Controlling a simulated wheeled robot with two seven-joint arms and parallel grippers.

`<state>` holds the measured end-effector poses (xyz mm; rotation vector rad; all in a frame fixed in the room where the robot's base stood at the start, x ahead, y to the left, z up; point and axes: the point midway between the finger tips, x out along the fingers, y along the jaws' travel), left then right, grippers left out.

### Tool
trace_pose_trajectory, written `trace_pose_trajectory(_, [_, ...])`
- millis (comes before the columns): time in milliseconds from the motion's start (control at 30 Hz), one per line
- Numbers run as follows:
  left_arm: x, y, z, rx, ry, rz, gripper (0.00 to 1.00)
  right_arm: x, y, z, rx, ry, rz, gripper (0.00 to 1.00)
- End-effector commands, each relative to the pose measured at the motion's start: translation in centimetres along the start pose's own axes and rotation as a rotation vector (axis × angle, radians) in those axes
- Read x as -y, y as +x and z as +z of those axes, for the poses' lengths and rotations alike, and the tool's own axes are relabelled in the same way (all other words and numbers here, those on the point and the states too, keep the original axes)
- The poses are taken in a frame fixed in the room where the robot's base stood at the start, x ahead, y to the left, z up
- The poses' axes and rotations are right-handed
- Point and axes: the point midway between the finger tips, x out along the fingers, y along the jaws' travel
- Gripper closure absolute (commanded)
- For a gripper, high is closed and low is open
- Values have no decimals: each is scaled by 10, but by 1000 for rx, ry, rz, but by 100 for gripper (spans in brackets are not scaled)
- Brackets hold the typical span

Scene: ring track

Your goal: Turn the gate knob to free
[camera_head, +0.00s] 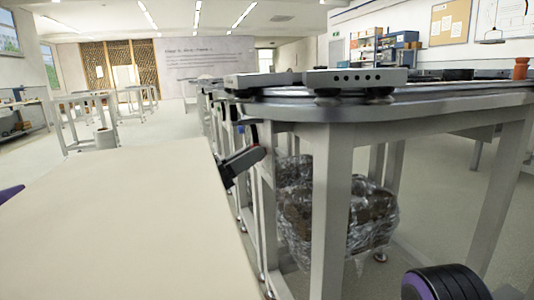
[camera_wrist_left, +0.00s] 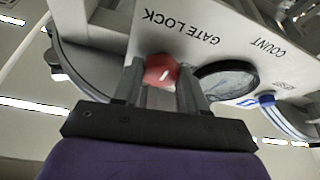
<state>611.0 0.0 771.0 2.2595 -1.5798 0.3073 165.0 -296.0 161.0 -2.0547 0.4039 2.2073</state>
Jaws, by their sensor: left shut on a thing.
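The red gate knob (camera_wrist_left: 160,69) shows in the left wrist view on a pale panel (camera_wrist_left: 205,25) beside the words GATE LOCK, with a short white mark on its face. My left gripper (camera_wrist_left: 161,78) has one finger on each side of the knob and is shut on it. My right gripper is not in view.

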Motion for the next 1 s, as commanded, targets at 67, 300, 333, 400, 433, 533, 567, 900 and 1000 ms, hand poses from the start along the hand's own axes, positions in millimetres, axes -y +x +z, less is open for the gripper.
trace_pose_trajectory(67, [-1, 1, 2, 5, 32, 18, 89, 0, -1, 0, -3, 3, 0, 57])
trace_pose_trajectory(300, [0, 1, 3, 7, 206, 92, 89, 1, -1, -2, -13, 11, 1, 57])
trace_pose_trajectory(333, [0, 1, 3, 7, 230, 103, 89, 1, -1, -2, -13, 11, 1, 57])
trace_pose_trajectory(400, [1, 1, 4, 8, 292, 128, 89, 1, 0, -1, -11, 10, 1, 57])
trace_pose_trajectory(433, [1, 1, 4, 7, 319, 139, 89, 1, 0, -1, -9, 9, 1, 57])
trace_pose_trajectory(533, [2, 1, 4, 7, 408, 175, 89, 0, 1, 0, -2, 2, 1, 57])
trace_pose_trajectory(567, [2, 1, 4, 7, 434, 187, 89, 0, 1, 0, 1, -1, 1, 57])
trace_pose_trajectory(900, [4, 2, 2, 5, 734, 311, 89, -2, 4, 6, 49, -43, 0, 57])
trace_pose_trajectory(1000, [4, 2, 2, 5, 821, 347, 89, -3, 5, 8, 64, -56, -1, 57])
